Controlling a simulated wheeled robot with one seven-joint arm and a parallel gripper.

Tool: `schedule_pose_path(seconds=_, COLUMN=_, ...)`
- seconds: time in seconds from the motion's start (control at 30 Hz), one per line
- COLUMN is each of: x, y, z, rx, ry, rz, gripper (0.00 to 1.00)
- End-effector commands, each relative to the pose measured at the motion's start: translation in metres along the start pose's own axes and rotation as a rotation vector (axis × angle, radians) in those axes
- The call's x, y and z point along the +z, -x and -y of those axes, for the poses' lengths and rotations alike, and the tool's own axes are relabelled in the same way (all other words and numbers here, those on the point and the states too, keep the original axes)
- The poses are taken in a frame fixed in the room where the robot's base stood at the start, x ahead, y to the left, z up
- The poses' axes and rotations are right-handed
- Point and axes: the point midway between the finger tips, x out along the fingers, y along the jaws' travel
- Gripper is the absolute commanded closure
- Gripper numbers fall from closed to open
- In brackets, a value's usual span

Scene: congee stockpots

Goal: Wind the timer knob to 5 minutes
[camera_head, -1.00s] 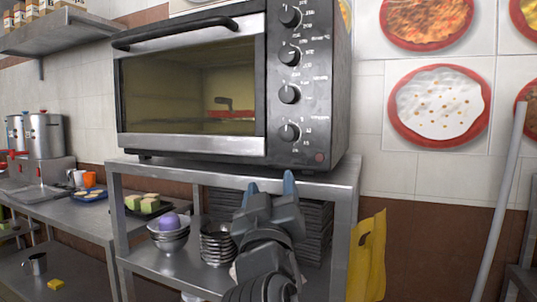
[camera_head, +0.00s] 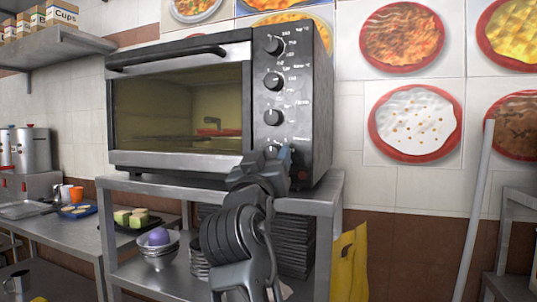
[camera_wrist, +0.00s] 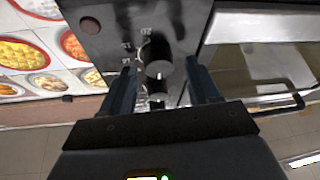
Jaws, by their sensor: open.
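The black toaster oven (camera_head: 322,110) has a column of several round knobs on its right-hand panel. The lowest knob (camera_head: 273,144), likely the timer, is partly hidden by my gripper (camera_head: 272,158) in the head view. The wrist view shows the panel upside down, with this knob (camera_wrist: 158,58) between my gripper's (camera_wrist: 160,70) two dark fingers. The fingers are open, with a visible gap on each side of the knob. Another knob (camera_wrist: 157,88) shows nearer the gripper body.
The oven stands on a metal rack (camera_head: 335,192) holding stacked bowls and dark trays. The oven door (camera_head: 180,105) is closed, with a bar handle (camera_head: 165,58). A yellow cloth or bag (camera_head: 350,265) hangs at the rack's right. A grey pole (camera_head: 474,215) stands further right.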

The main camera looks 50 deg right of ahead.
Motion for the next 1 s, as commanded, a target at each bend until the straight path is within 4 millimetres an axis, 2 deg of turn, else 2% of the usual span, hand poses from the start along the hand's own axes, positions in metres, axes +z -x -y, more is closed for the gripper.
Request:
schedule_pose_path(seconds=0.3, x=0.0002, y=-0.0038, z=-0.0002, rx=0.000, ry=-0.001, rz=0.000, gripper=0.39)
schedule_pose_path(seconds=0.87, x=0.0002, y=-0.0035, z=0.0002, rx=-0.001, ry=-0.001, rz=0.000, gripper=0.92)
schedule_pose_path(seconds=1.0, x=0.0006, y=-0.0033, z=0.0004, rx=0.000, ry=-0.003, rz=-0.001, gripper=0.94)
